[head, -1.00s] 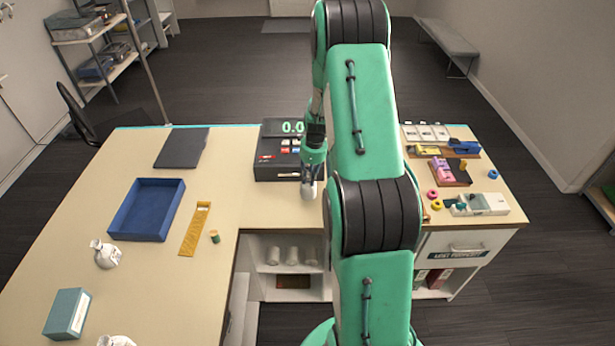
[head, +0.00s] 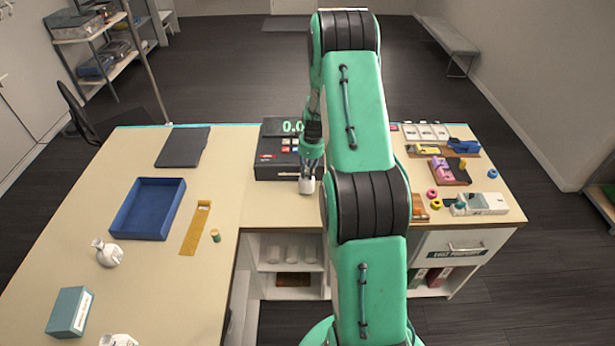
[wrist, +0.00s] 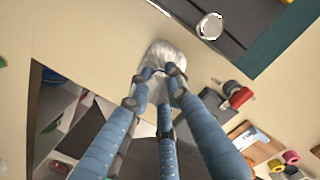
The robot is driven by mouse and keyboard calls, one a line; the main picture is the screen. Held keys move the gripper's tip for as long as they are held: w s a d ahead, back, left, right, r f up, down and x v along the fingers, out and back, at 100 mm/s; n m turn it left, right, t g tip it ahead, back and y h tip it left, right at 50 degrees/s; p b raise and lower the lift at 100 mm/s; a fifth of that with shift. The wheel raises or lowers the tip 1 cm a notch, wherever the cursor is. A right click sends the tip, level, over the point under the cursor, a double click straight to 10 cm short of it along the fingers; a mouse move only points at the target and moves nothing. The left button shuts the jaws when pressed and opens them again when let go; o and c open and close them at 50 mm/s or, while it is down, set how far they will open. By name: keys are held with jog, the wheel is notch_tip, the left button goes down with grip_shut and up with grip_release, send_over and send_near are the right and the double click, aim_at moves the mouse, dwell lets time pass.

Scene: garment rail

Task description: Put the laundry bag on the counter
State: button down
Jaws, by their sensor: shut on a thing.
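A small white bag (wrist: 168,55), which I take for the laundry bag, is in my gripper (wrist: 156,80). In the wrist view the fingers close around its dark-tied neck, and its pale body shows beyond them. In the head view the bag (head: 306,186) shows just below my gripper (head: 310,168), in front of the black cash register. It is over the counter (head: 275,208), near the inner front edge. I cannot tell whether it touches the top. Two other white bags stand on the left part, one by the blue tray (head: 108,254) and one at the bottom edge (head: 118,340).
The cash register (head: 277,160) is close behind the bag. A blue tray (head: 165,232), a yellow strip (head: 196,228), a teal box (head: 69,312) and a dark flat panel (head: 183,147) lie left. Small colored items crowd the right. Bare counter lies between strip and register.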

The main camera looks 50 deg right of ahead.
jog(key=shift+f, duration=1.15)
jog(key=shift+f, duration=0.15)
jog(key=c, duration=1.6)
grip_release()
jog(key=shift+s+d+r+b, duration=0.1)
jog(key=shift+s+r+b, duration=0.1)
jog(key=shift+r, duration=1.85)
jog(key=shift+s+d+r+b, duration=0.1)
jog(key=shift+s+r+b, duration=0.1)
jog(key=shift+r, duration=1.8)
jog(key=shift+s+d+r+b, duration=0.1)
jog(key=shift+s+r+b, duration=0.1)
jog(key=shift+r, duration=1.85)
jog(key=shift+a+r, duration=0.1)
